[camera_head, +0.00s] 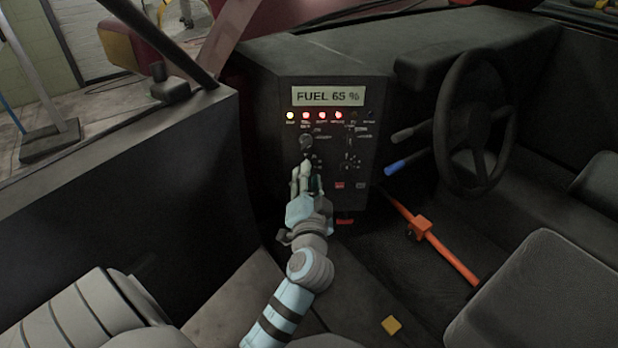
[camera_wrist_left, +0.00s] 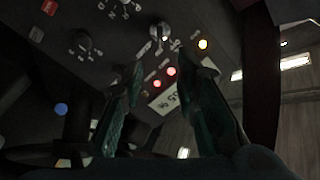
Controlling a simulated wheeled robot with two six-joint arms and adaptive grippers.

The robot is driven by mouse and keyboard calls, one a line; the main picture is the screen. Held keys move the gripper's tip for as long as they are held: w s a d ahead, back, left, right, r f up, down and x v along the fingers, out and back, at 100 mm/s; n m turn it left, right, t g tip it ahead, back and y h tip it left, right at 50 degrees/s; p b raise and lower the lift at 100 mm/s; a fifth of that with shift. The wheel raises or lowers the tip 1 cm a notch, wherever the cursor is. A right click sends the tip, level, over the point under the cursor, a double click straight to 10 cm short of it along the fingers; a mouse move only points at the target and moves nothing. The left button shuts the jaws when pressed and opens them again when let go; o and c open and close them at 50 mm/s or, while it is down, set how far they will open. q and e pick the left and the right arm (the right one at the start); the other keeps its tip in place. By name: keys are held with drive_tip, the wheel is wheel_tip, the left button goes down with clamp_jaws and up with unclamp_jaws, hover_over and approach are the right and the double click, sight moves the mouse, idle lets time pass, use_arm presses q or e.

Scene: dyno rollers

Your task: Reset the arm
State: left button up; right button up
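My left arm reaches up from the bottom of the head view to a dark control panel (camera_head: 335,120). My left gripper (camera_head: 309,174) is in front of the panel, below a round knob (camera_head: 306,141). In the left wrist view the gripper (camera_wrist_left: 160,60) has its two dark green fingers apart with nothing held between them. A round knob (camera_wrist_left: 160,37) shows beyond the fingertips, with no clear contact. The gripper hides part of the lower panel in the head view. My right gripper is not in view.
A display (camera_head: 328,96) reads "FUEL 65 %" above yellow and red lights. A steering wheel (camera_head: 475,125) stands to the right. An orange bar (camera_head: 440,245) runs along the floor below it. A dark side wall (camera_head: 130,190) borders the left, and a seat (camera_head: 545,295) fills the lower right.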

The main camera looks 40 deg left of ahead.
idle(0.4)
use_arm(q)
drive_tip(key=w+d+f+m+g+h+p, duration=0.1)
drive_tip(key=d+f+h, duration=0.2)
drive_tip(key=f, duration=0.5)
drive_tip(key=w+d+f+m+h, duration=0.2)
drive_tip(key=d+f+h, duration=0.1)
drive_tip(key=f, duration=0.6)
drive_tip(key=s+d+f+n+g+h+p, duration=0.1)
drive_tip(key=s+d+f+g+h+p, duration=0.1)
drive_tip(key=s+f, duration=0.45)
drive_tip(key=s+d+f+g+h+p, duration=0.1)
drive_tip(key=s+f+g, duration=0.15)
drive_tip(key=f, duration=0.65)
drive_tip(key=s+f+n+g+h+p, duration=0.15)
drive_tip(key=s+f, duration=0.25)
drive_tip(key=s, duration=0.4)
drive_tip(key=s+f+n+g+p, duration=0.1)
drive_tip(key=s+f+g+p, duration=0.1)
drive_tip(key=s+f, duration=0.5)
drive_tip(key=s+a+g+p, duration=0.1)
drive_tip(key=s+g+p, duration=0.2)
drive_tip(key=s, duration=1.7)
drive_tip(key=shift+a+r+g, duration=0.4)
drive_tip(key=shift+g, duration=0.1)
drive_tip(key=shift+n, duration=0.25)
